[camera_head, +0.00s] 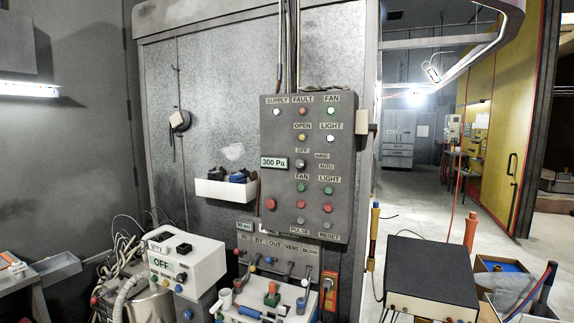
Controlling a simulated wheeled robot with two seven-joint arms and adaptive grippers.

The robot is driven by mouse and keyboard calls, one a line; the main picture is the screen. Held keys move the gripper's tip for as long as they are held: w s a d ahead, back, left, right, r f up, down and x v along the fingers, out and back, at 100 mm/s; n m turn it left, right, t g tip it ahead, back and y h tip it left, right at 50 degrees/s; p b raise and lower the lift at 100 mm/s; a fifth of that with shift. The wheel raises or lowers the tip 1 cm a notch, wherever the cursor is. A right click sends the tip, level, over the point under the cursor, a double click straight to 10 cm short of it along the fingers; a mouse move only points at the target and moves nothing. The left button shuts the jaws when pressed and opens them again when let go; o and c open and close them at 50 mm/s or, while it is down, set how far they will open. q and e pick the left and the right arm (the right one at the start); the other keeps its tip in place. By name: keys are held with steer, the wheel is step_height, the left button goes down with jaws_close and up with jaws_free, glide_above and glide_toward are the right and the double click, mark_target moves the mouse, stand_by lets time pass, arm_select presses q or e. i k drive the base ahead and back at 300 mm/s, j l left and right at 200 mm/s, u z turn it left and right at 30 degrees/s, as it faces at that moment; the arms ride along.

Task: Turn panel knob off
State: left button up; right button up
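A grey control panel (346,215) is mounted on the front of the large grey oven cabinet. Its selector knob (300,165) sits mid-panel, with an OFF label above left and HAND and AUTO labels to its right. The knob is too small to tell which label it points at. Small lamps and buttons surround it, including a red button (270,204) at lower left. A white control box (205,262) at lower left also carries an OFF label and black knobs (184,248). Neither of my grippers is in view.
A white bin (225,190) hangs left of the panel. Valves and levers (290,265) sit below it. A black-topped box (432,270) and a crate (500,265) of tubes stand at lower right. Cables and a hose crowd the lower left. Open floor lies behind at right.

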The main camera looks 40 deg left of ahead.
mark_target(300, 163)
steer(key=i+l+u, duration=0.7)
steer(key=i+l, duration=0.15)
steer(key=i, duration=0.05)
